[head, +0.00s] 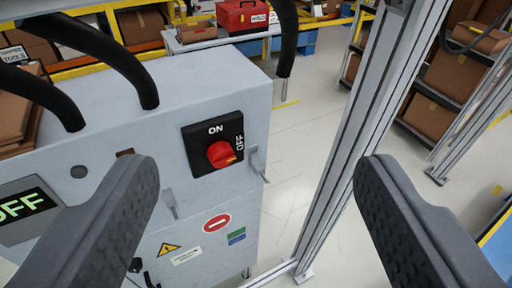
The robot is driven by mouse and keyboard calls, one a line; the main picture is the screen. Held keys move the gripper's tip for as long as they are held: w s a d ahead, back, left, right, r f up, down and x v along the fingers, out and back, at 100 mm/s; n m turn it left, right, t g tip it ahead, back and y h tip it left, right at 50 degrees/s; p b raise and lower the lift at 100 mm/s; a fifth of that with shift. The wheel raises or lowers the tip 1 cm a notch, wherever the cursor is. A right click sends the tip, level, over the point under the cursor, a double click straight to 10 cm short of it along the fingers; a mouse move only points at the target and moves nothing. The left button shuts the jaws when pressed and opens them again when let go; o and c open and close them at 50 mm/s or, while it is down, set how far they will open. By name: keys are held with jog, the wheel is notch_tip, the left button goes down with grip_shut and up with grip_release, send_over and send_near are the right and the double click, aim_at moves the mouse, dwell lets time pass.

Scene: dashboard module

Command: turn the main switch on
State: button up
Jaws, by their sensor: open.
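The main switch (221,154) is a red rotary knob on a black square plate on the grey cabinet (205,90). The plate has ON at its top and OFF along its right side. A yellowish mark on the knob points to the right, toward the OFF side. A display (27,208) at the left of the cabinet reads OFF in green, partly cut by the frame edge. My gripper (258,180) is open and empty, its two dark fingers wide apart. The switch appears between the fingers, nearer the left one, and neither finger touches it.
Black cables (110,55) curve over the cabinet top. A metal frame post (350,130) stands right of the cabinet. Small metal brackets (257,163) stick out near the switch plate. A red toolbox (242,16) and shelves with boxes (455,80) stand behind.

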jog(key=w+d+f+p, duration=0.2)
jog(key=w+d+f, duration=0.3)
jog(key=w+f, duration=0.4)
jog(key=n+t+y+p, duration=0.1)
jog(key=n+y+p, duration=0.1)
jog(key=y+p, duration=0.55)
send_near(224, 160)
jog(key=p+x, duration=0.2)
jog(key=x, duration=0.6)
jog(key=shift+w+a, duration=0.2)
jog(key=shift+w, duration=0.1)
jog(key=c, duration=1)
